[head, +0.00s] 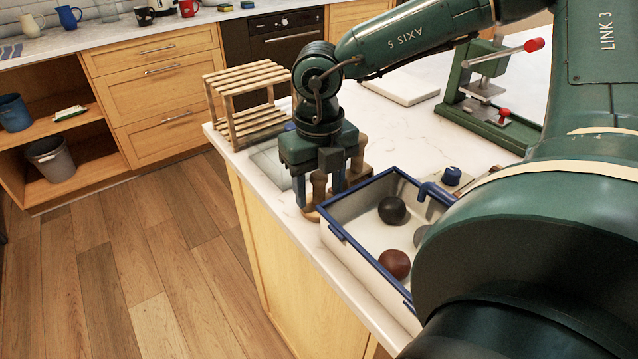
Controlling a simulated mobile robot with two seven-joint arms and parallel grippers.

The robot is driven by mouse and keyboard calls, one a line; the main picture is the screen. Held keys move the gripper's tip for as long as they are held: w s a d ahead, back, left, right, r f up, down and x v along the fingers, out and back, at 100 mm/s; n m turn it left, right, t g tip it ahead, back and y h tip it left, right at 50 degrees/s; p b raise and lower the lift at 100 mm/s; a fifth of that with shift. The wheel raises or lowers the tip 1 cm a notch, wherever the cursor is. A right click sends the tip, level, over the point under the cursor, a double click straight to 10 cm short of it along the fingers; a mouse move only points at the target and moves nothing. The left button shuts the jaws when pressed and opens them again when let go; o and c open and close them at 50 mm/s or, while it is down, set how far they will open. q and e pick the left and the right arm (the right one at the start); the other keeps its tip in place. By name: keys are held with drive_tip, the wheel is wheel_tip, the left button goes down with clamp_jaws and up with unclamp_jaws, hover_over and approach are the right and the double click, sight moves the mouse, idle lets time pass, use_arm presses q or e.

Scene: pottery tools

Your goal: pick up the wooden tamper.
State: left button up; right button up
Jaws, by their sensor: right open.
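My right gripper (319,188) points straight down over the near edge of the white counter. Its jaws are open, with a finger on each side of a brown wooden piece (319,184) that stands upright. This looks like the wooden tamper, with a rounded handle and a wider base low on the counter. The gripper hides part of it, and I cannot tell if the fingers touch it. Another wooden piece (358,158) shows just right of the gripper, partly hidden. My left gripper is not in view.
A blue-rimmed tray (343,236) holding dark and reddish balls stands right beside the gripper. A slatted wooden rack (243,78) is behind left. A green press (486,112) and a white slab (401,86) are farther back. The counter drops to the floor at left.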

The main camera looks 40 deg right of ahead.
clamp_jaws()
idle(0.3)
drive_tip(key=shift+r, duration=0.2)
